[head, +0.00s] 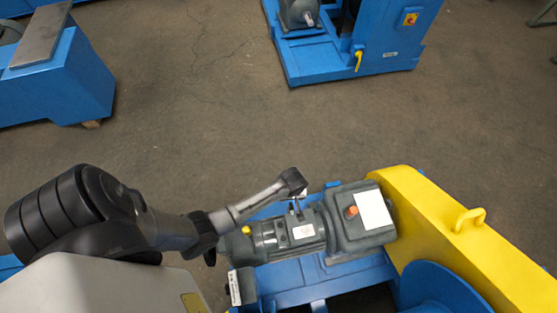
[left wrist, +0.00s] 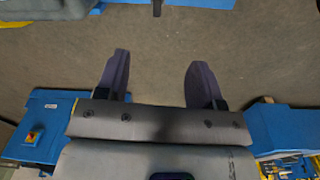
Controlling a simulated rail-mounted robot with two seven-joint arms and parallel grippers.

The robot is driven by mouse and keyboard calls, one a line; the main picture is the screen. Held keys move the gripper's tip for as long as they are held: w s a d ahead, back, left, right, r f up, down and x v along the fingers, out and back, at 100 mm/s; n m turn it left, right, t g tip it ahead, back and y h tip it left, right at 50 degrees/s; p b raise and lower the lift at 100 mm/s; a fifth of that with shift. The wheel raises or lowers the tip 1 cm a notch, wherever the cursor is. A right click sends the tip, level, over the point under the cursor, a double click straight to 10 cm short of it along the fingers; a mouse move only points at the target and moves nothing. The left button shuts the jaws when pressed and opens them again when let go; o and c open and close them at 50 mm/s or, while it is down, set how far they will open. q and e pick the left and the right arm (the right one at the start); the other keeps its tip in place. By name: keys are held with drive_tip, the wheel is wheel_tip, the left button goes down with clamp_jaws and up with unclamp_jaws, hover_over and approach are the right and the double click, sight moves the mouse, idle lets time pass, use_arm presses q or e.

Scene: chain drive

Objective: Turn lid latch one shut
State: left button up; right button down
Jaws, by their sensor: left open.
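No lid latch can be made out for certain in either view. A yellow cover (head: 420,205) with a loop handle (head: 468,218) stands at the lower right of the head view, beside a grey motor and gearbox (head: 340,240). My left arm reaches in from the left, and its far end is over or near the back of the motor; its fingers are too small to tell there. In the left wrist view my left gripper (left wrist: 157,80) is open, its two dark fingers wide apart with only floor showing between them. My right gripper is in neither view.
The motor sits on a blue base frame (head: 320,278), with a blue round part (head: 440,285) beside the cover. Another blue machine (head: 360,50) stands at the top, and a blue stand (head: 60,85) at the upper left. Bare floor (head: 200,120) lies between them.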

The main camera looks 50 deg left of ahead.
use_arm(q)
drive_tip(key=s+r+m+p, duration=0.3)
drive_tip(key=r, duration=0.4)
drive_tip(key=s+d+r+m+t+p, duration=0.1)
drive_tip(key=s+r+m+p, duration=0.2)
drive_tip(key=r, duration=0.4)
drive_tip(key=shift+s+d+r+p, duration=0.2)
drive_tip(key=shift+s+r+p, duration=0.15)
drive_tip(key=shift+s, duration=0.2)
